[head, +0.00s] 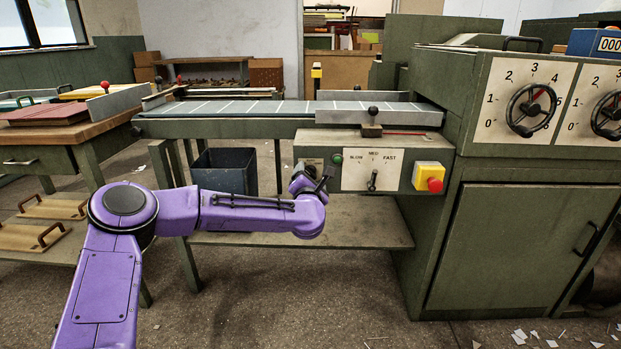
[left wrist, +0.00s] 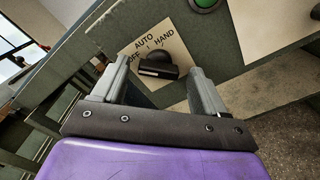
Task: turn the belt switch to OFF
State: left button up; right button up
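The belt switch is a black knob (left wrist: 158,68) on a cream plate (left wrist: 178,45) marked OFF, AUTO and HAND in the left wrist view. Which mark the knob points to I cannot tell for sure. My left gripper (left wrist: 160,75) is open, with one finger on either side of the knob; I see gaps between the fingers and the knob. In the head view my left gripper (head: 318,182) is in front of the left end of the control panel (head: 400,142) and hides most of the switch. My right gripper is not in view.
The belt (head: 240,108) runs above. A dark bin (head: 224,170) stands behind my arm.

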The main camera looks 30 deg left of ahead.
pick_arm(q)
jog(key=p+v, duration=0.2)
jog(key=v, duration=0.8)
jog(key=shift+s+d, duration=0.15)
jog(key=shift+d, duration=0.05)
